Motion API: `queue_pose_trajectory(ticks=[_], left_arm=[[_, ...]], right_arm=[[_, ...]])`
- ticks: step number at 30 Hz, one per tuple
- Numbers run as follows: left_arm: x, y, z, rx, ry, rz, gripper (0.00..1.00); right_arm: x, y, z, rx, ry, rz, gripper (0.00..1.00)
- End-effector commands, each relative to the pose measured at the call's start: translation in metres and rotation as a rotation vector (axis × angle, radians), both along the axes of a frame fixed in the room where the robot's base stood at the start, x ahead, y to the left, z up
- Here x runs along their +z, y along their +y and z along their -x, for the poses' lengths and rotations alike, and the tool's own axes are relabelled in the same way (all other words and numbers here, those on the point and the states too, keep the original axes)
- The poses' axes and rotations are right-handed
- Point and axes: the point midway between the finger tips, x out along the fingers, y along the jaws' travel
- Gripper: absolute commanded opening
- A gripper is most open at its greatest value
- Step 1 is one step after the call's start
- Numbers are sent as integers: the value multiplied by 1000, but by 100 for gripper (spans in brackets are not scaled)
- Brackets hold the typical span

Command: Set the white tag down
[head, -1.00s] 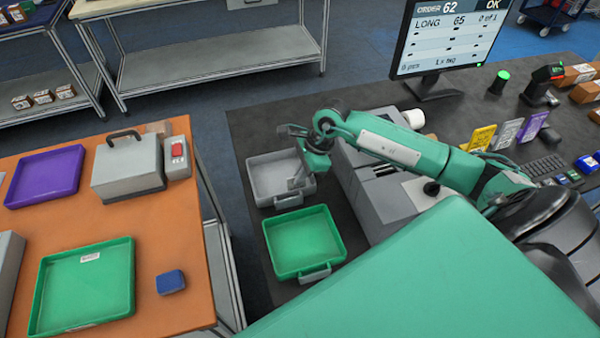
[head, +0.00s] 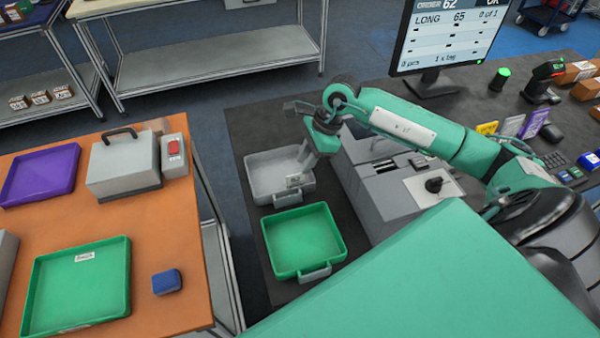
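A whitish tag (head: 512,125) stands between a yellow tag (head: 487,128) and a purple tag (head: 533,124) at the right, partly behind my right arm. My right gripper (head: 308,152) is above the right side of that tray, pointing down, close to the pale piece. Its fingertips are too small and dark to tell whether they are open or shut. My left gripper is not in view.
A green tray (head: 268,262) stands in front of the grey tray. Grey equipment (head: 372,183) stands to their right. The monitor (head: 450,48) is at the back. The orange table (head: 150,235) at left holds a purple tray, a green tray and a blue block.

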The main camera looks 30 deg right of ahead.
Motion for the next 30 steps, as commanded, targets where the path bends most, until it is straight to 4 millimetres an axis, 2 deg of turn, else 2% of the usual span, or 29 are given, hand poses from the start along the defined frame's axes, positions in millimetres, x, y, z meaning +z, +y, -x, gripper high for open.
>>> queue_pose_trajectory(ticks=[1,6,12,30], left_arm=[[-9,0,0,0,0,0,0],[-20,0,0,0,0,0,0],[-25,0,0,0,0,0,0],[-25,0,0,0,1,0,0]], right_arm=[[7,-6,0,-1,-5,2,24],[39,-18,4,-1,-4,2,24],[61,-25,6,0,-1,0,24],[66,-27,7,0,0,-1,24]])
